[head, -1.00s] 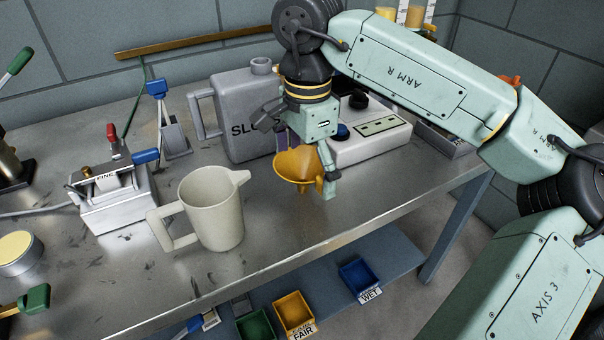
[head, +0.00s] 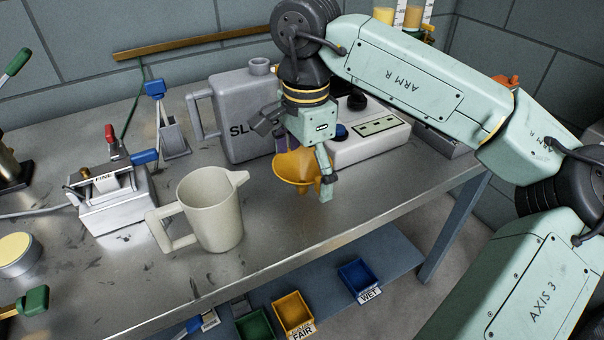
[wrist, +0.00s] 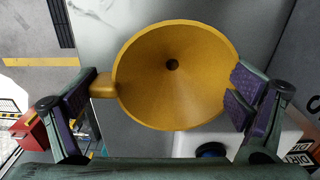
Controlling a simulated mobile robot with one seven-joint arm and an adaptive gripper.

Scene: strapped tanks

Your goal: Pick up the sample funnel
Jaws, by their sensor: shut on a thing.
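The sample funnel (head: 293,167) is a yellow-orange cone, wide mouth up, held above the metal table in the head view. In the wrist view I look into the funnel (wrist: 165,90) and see the dark hole at its bottom. My gripper (head: 300,160) is shut on the funnel. In the wrist view my gripper (wrist: 170,100) has one purple-padded finger at the funnel's side tab on the left and the other against the rim on the right. The funnel's far side and part of its lower end are hard to see.
A beige jug (head: 212,210) stands left of the funnel on the metal table (head: 270,235). A grey canister (head: 238,115) stands behind, and a white device with a display (head: 370,130) is close behind on the right. Small bins (head: 293,312) sit on the lower shelf.

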